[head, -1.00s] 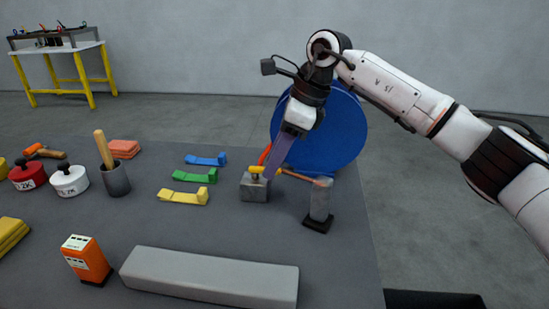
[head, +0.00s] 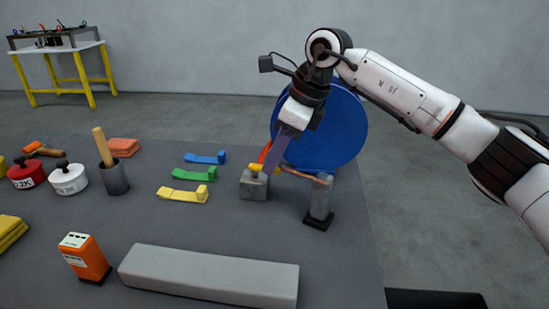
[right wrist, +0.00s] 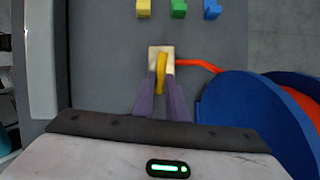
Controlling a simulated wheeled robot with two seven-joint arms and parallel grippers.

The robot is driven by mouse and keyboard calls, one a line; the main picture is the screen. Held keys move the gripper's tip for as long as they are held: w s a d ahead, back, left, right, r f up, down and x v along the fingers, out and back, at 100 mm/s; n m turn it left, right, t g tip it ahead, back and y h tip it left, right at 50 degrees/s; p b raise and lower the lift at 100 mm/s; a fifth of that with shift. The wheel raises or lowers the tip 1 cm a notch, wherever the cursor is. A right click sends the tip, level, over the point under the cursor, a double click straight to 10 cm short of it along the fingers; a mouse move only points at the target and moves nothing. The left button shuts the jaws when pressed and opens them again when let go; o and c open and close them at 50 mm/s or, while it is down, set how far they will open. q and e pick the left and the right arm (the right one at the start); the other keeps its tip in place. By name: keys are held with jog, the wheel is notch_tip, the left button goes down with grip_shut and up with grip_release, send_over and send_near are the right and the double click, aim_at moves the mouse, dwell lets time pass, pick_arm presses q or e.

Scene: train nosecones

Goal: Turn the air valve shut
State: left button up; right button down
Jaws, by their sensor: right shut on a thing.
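The air valve is a grey block (head: 253,187) with a small yellow handle (head: 256,168) on top, on the grey table. In the right wrist view the yellow handle (right wrist: 161,74) runs up and down the picture over the pale block (right wrist: 153,50). My right gripper (head: 268,168) reaches down to the valve from behind and right. Its purple fingers (right wrist: 162,90) are shut on the near part of the handle. My left gripper is in neither view.
A red-orange hose (right wrist: 198,65) runs from the valve to a blue reel (head: 320,130) behind it. A grey post (head: 320,195) stands to the right. Yellow, green and blue clips (head: 190,173) lie left of the valve. A long grey bar (head: 210,273) lies in front.

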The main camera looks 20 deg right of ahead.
jog(key=shift+s+a+f+m+b, duration=0.1)
jog(key=shift+s+a+m+b, duration=0.2)
jog(key=shift+m, duration=0.5)
jog(key=m, duration=0.1)
jog(key=m+t+h+b, duration=0.1)
jog(key=shift+s+a+m, duration=0.3)
jog(key=shift+s+a, duration=0.05)
jog(key=m, duration=0.1)
jog(key=a+m+h+b, duration=0.1)
jog(key=m, duration=0.1)
jog(key=m+t+b, duration=0.1)
jog(key=shift+s+a+m+h, duration=0.25)
jog(key=shift+s+m+h, duration=0.05)
jog(key=shift+s+h, duration=0.1)
jog(key=shift+w+a+m+h+b, duration=0.1)
jog(key=shift+a+m+h+b, duration=0.35)
jog(key=shift+m, duration=0.8)
jog(key=shift+a+m+h+b, duration=0.25)
jog(key=shift+a+m+h, duration=0.25)
jog(key=shift+m, duration=0.7)
jog(key=shift+w+a+m+h+b, duration=0.1)
jog(key=shift+a+m+h+b, duration=0.35)
jog(key=shift+m, duration=0.8)
jog(key=shift+d, duration=0.1)
jog(key=c, duration=1.8)
grip_release()
jog(key=shift+o, duration=0.2)
